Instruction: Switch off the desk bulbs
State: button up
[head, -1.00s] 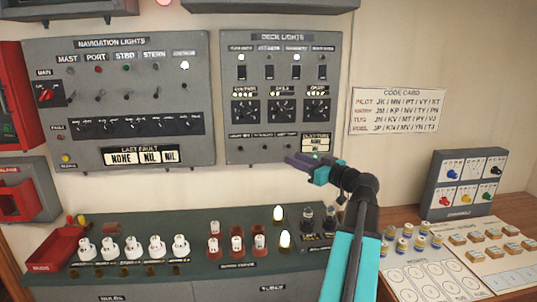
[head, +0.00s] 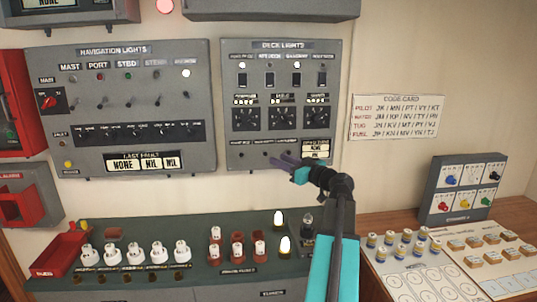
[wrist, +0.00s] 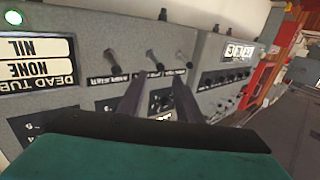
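Two glowing bulbs stand on the desk, a rear bulb (head: 278,219) and a front bulb (head: 285,246). The grey deck lights panel (head: 228,120) on the wall above has a row of small toggles along its lower edge, with labels too small to read in the head view. My gripper (head: 282,163) is at the lower right of this panel, partly covering that row. In the wrist view, my gripper (wrist: 157,88) is open and empty, its two fingers apart. A middle toggle (wrist: 153,62) and a right toggle (wrist: 183,62) show close beyond the fingertips. Contact cannot be told.
The navigation lights panel (head: 118,105) is left of the deck panel. White-topped plugs (head: 157,248) and red-brown sockets (head: 238,248) crowd the green desk below. A code card (head: 399,117) hangs at right, above a wooden desk with labelled parts.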

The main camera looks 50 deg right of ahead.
aim_at(265, 154)
jog(key=w+p, duration=0.2)
jog(key=w, duration=0.4)
jog(key=shift+d, duration=0.25)
jog(key=shift+w, duration=0.1)
